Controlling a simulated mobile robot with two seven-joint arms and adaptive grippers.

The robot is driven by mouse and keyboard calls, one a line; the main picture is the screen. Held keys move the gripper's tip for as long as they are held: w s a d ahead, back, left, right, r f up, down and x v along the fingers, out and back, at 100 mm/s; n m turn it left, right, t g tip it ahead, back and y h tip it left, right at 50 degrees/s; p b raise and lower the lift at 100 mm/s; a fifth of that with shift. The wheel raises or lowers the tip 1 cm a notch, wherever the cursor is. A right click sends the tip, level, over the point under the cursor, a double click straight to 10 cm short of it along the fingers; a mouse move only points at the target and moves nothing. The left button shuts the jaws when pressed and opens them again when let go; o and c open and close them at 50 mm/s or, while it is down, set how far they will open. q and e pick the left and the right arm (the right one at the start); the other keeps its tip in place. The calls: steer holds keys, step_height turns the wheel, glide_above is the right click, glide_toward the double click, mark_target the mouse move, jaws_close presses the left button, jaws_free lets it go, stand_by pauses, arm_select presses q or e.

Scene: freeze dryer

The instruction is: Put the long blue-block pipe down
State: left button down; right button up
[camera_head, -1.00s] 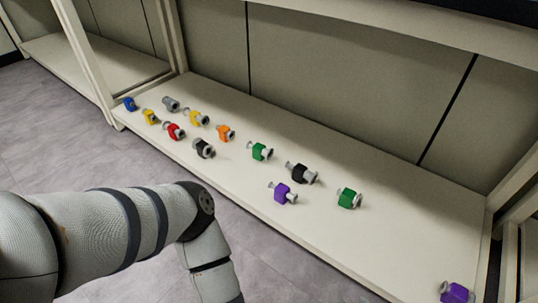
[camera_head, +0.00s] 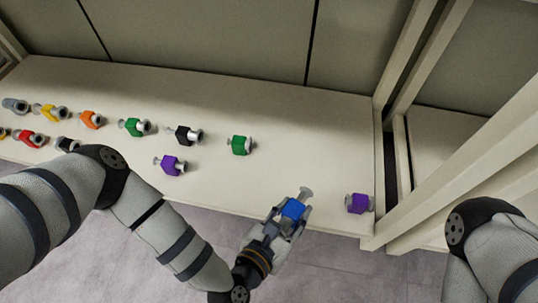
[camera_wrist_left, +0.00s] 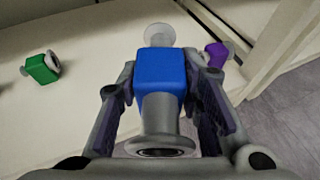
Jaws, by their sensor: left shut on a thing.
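The long blue-block pipe (camera_head: 292,210) is a blue block with grey flanged pipe ends. My left gripper (camera_head: 288,216) is shut on it, one finger on each side of the block. In the head view it is at the front edge of the shelf (camera_head: 250,185), between the purple piece at the right and the green piece. In the left wrist view the blue block (camera_wrist_left: 161,75) fills the middle between the fingers (camera_wrist_left: 162,90), one flange towards me and one away over the shelf. I cannot tell its height above the shelf. My right gripper is not in view.
A purple piece (camera_head: 358,203) stands near the shelf's right end by a white post (camera_head: 405,180). A green piece (camera_head: 241,145), a black piece (camera_head: 186,136) and another purple piece (camera_head: 170,164) lie to the left. Bare shelf lies between green and right purple.

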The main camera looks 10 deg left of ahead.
arm_select(q)
steer(key=w+f+b, duration=0.2)
steer(key=w+f, duration=0.1)
steer(key=w, duration=0.1)
steer(key=w+f+b, duration=0.2)
steer(key=w+f, duration=0.1)
steer(key=w, duration=0.1)
steer(key=w+f+b, duration=0.2)
steer(key=w+f, duration=0.2)
steer(key=shift+w+d, duration=0.1)
steer(key=shift+w, duration=0.05)
steer(key=shift+f+b, duration=0.3)
steer(key=shift+f, duration=0.95)
steer(key=shift+r, duration=0.15)
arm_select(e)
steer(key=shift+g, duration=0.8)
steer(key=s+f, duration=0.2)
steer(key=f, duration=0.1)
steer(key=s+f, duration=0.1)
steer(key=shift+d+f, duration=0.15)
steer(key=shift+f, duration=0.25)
arm_select(q)
steer(key=shift+f, duration=0.2)
steer(key=c, duration=1.1)
jaws_free()
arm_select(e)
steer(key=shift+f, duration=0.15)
